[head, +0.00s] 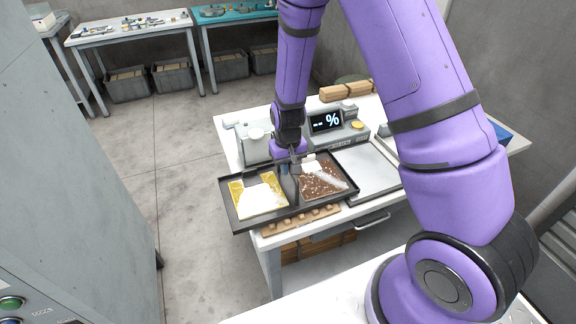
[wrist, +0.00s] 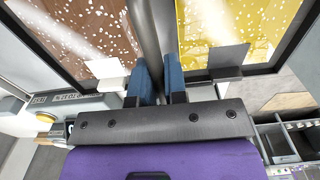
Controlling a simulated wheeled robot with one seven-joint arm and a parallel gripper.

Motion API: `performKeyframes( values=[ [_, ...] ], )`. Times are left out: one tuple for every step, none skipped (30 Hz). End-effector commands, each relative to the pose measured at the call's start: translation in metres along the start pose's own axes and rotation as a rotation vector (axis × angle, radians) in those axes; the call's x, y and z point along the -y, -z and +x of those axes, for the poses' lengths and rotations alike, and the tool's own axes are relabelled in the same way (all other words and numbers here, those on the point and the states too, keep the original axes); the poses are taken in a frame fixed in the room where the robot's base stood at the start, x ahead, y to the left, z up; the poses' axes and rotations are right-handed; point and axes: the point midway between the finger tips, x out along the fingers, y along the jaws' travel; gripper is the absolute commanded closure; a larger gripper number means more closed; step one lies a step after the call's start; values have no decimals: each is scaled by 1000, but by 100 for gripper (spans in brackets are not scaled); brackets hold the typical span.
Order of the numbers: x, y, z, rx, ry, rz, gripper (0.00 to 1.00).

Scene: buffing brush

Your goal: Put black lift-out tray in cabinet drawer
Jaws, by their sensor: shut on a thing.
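The black lift-out tray (head: 240,223) is a shallow dark tray with a middle divider. Its left compartment holds a yellow sheet (head: 237,190) and a white piece; its right one holds a brown speckled sheet (head: 322,193) and a pale piece. My gripper (head: 291,166) is shut on the tray's middle divider and holds the tray over the front left edge of the white table. In the wrist view the blue fingertips (wrist: 160,82) close on the dark divider (wrist: 152,38) between the brown and yellow compartments. I cannot make out the cabinet drawer.
A white table (head: 226,140) bears a device with a "%" display (head: 326,122), a grey plate (head: 366,172) and a wooden bundle (head: 347,91). A grey cabinet-like body (head: 75,150) stands at left. Open concrete floor (head: 180,220) lies between it and the table.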

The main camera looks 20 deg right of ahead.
Motion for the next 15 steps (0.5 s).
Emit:
performKeyframes(
  values=[
    [0, 0, 0, 0, 0, 0, 80],
    [0, 0, 0, 0, 0, 0, 73],
    [0, 0, 0, 0, 0, 0, 64],
    [0, 0, 0, 0, 0, 0, 62],
    [0, 0, 0, 0, 0, 0, 62],
    [0, 0, 0, 0, 0, 0, 62],
    [0, 0, 0, 0, 0, 0, 62],
    [0, 0, 0, 0, 0, 0, 62],
    [0, 0, 0, 0, 0, 0, 62],
    [0, 0, 0, 0, 0, 0, 62],
    [0, 0, 0, 0, 0, 0, 62],
    [0, 0, -1, 0, 0, 0, 62],
    [0, 0, -2, -1, 0, 0, 62],
    [0, 0, -3, -1, 0, 0, 62],
    [0, 1, -6, -3, 0, -1, 62]
  ],
)
